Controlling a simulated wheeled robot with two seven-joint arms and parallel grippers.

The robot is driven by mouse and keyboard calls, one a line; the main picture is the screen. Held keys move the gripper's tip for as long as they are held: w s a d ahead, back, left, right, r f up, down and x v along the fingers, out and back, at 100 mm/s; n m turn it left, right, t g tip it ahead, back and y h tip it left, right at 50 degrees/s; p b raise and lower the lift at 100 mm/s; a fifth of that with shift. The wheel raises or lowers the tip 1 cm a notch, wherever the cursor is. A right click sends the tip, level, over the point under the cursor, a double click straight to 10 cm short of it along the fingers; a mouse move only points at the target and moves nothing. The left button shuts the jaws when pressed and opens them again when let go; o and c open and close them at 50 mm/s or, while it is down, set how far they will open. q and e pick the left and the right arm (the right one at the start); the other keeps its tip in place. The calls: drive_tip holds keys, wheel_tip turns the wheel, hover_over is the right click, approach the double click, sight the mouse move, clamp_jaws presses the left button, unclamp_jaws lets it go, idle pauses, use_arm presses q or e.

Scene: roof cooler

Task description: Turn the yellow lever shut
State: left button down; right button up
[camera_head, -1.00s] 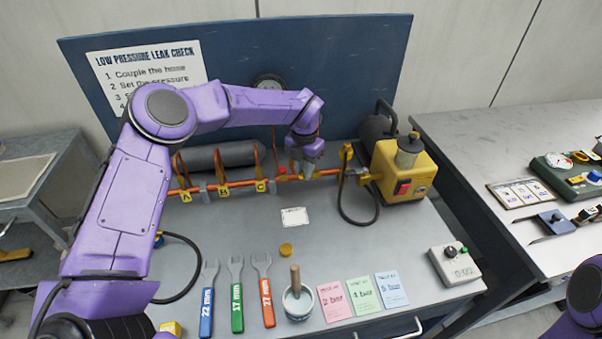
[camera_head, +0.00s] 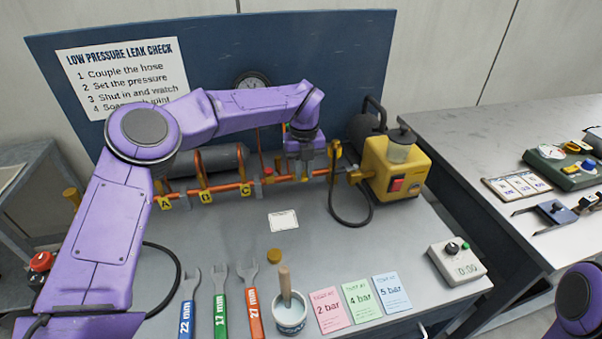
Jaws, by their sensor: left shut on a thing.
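The copper pipe (camera_head: 222,188) runs along the back of the bench to the yellow pump (camera_head: 393,166). My left gripper (camera_head: 303,168) points down at the pipe, between a red knob (camera_head: 267,171) and an upright yellow fitting (camera_head: 334,158). It is shut on the yellow lever, which its fingers almost wholly hide, so the lever's angle cannot be told. The fitting stands apart, just right of the gripper. My right gripper is not in view; only a purple part of that arm shows at the lower right.
A black hose (camera_head: 350,215) loops in front of the pump. A gauge (camera_head: 252,84) sits behind my left arm. Several spanners (camera_head: 220,300), a pot with a brush (camera_head: 290,314), pressure cards (camera_head: 358,302) and a readout box (camera_head: 456,262) lie along the front. The bench's middle is mostly clear.

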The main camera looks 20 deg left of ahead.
sight(304, 174)
use_arm(q)
drive_tip(key=shift+w+r+n, duration=0.15)
drive_tip(key=shift+n, duration=0.15)
drive_tip(key=c, duration=1)
unclamp_jaws()
drive_tip(key=shift+c, duration=0.2)
wheel_tip(304, 174, up, 10)
drive_tip(key=shift+r, duration=0.25)
